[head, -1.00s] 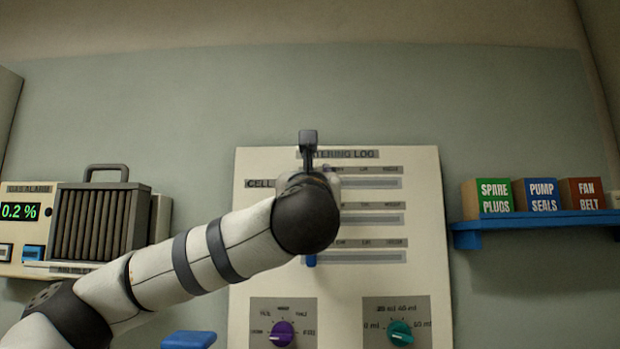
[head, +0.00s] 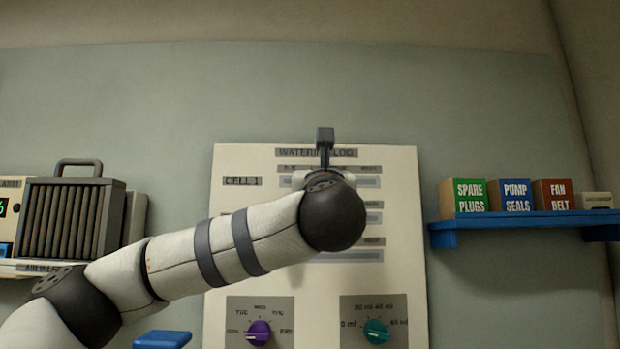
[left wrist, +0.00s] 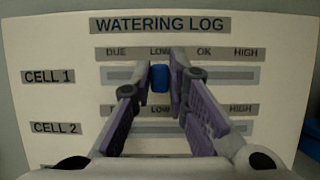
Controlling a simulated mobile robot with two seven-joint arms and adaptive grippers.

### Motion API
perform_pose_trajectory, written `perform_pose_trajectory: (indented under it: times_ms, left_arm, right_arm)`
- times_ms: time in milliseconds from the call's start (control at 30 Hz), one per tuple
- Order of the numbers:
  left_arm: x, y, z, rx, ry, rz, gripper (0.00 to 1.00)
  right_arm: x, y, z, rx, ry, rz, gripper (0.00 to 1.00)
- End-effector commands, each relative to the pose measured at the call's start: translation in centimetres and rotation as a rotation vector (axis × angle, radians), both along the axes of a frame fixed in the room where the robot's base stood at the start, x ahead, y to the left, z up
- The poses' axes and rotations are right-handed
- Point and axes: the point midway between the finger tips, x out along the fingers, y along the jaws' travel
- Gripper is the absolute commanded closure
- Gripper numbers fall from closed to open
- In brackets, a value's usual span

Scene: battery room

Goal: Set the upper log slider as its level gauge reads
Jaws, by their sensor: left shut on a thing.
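The watering log panel (head: 222,250) is a cream board on the wall; it also shows in the left wrist view (left wrist: 50,40). Its upper row, CELL 1, has a grey slot (left wrist: 225,73) under the labels DUE, LOW, OK and HIGH. The blue slider knob (left wrist: 159,78) stands in that slot, roughly below LOW. My left gripper (left wrist: 162,74) is shut on this knob, with a finger on each side. In the head view my left wrist hides the knob and fingers. I see no level gauge. My right gripper is in neither view.
Below the slots are a purple dial (head: 258,333) and a teal dial (head: 376,331). A blue shelf (head: 520,228) with labelled boxes is at the right. A grey slatted box (head: 68,222) with a handle is at the left. My forearm covers part of the lower rows.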

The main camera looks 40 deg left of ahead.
Motion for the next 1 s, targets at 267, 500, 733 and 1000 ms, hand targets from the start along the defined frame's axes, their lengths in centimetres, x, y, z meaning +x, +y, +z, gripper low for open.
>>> perform_pose_trajectory:
  times_ms: [267, 500, 733, 1000]
  left_arm:
    - [-0.1, 0.0, 0.0, 0.0, -0.002, 0.001, 0.65]
    - [-0.2, -0.1, -0.1, 0.0, -0.001, 0.0, 0.65]
    - [-3.8, -3.2, -1.9, 0.003, -0.002, -0.005, 0.65]
    - [-7.9, -6.7, -4.2, 0.002, -0.002, -0.002, 0.65]
  right_arm:
    - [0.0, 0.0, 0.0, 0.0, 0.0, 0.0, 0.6]
    - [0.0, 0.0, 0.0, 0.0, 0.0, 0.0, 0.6]
    - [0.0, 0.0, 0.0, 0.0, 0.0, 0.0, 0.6]
    - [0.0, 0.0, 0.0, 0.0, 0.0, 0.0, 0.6]
